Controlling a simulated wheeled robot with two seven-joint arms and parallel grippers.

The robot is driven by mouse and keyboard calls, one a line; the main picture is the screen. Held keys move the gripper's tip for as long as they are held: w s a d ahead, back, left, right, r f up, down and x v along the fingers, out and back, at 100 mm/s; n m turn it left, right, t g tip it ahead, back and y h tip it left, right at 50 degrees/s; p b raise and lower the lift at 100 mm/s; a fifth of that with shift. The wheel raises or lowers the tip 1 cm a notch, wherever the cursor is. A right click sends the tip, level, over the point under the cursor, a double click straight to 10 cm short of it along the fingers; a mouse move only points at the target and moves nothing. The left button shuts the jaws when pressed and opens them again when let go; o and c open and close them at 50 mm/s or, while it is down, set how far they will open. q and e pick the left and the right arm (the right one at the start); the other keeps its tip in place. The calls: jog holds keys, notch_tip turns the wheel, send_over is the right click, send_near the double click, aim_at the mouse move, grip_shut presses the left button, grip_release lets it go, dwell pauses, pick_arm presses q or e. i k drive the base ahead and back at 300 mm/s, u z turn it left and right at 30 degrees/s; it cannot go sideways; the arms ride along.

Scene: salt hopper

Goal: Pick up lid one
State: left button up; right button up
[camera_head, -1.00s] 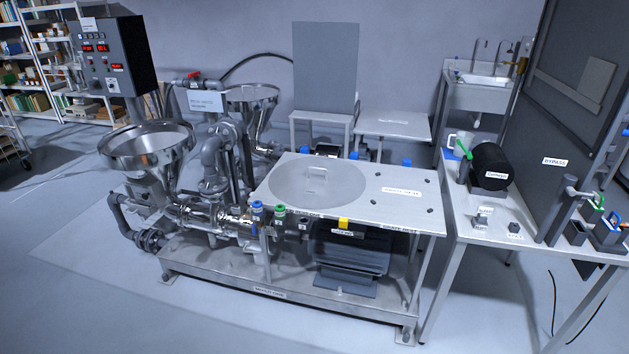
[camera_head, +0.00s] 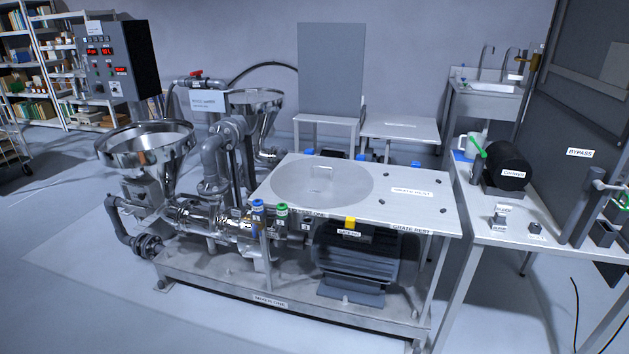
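Lid one appears to be the round, flat, pale grey disc (camera_head: 345,188) with a small raised handle (camera_head: 321,178). It lies flat on the left part of the metal table top (camera_head: 415,211) above the motor. A label at the front edge below the disc is too small to read with certainty. The near hopper (camera_head: 148,150) stands left of the table, with its wide mouth uncovered. Neither of my grippers is in view, and nothing touches the disc.
A second hopper (camera_head: 254,100) stands behind the pipework. A control box (camera_head: 106,66) is at the upper left. Blue and green valves (camera_head: 282,210) stand at the table's front left. A bench (camera_head: 502,232) with a dark cylinder (camera_head: 506,165) is at right. Floor in front is clear.

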aim_at(320, 182)
jog(key=u, duration=0.25)
jog(key=i, duration=2.2)
jog(key=z, duration=0.25)
